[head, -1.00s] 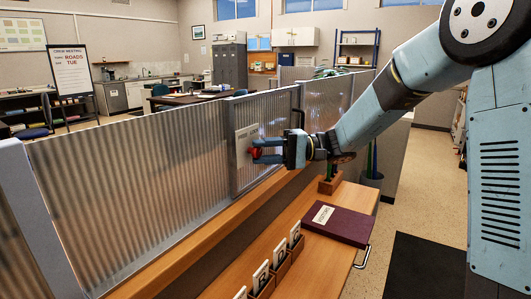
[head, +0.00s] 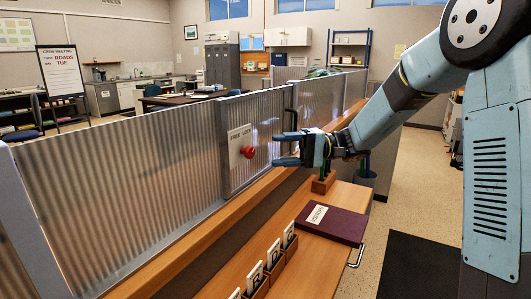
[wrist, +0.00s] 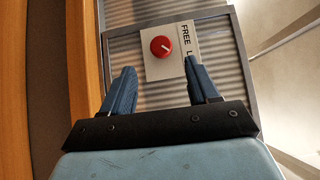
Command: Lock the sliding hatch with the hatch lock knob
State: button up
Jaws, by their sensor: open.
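The hatch lock knob (head: 249,152) is red and round. It sits on a white plate (head: 240,137) marked FREE and LOCK, on the corrugated, grey-framed sliding hatch (head: 268,112). In the wrist view the knob (wrist: 161,46) shows a short slanted white line; I cannot tell surely which word it points to. The plate's lettering is partly hidden there by a finger. My gripper (head: 282,149) is open and empty, just right of the knob in the head view and apart from it. Its blue fingers (wrist: 164,88) frame the space below the knob in the wrist view.
A black upright handle (head: 291,103) is on the hatch's right side. A wooden ledge (head: 208,232) runs below the panels. The counter holds a dark red binder (head: 333,226), card boxes (head: 272,272) and a plant holder (head: 323,182). Open floor lies to the right.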

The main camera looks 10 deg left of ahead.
jog(key=v, duration=0.7)
jog(key=shift+s, duration=0.1)
jog(key=s+d+f+m+t+h, duration=0.1)
jog(key=s+d+m+t+h, duration=0.3)
jog(key=s+d+t+h, duration=0.8)
jog(key=s+d+h, duration=0.4)
jog(key=s+d, duration=0.6)
jog(key=s, duration=0.3)
jog(key=shift+d+h, duration=0.15)
jog(key=shift+h, duration=0.25)
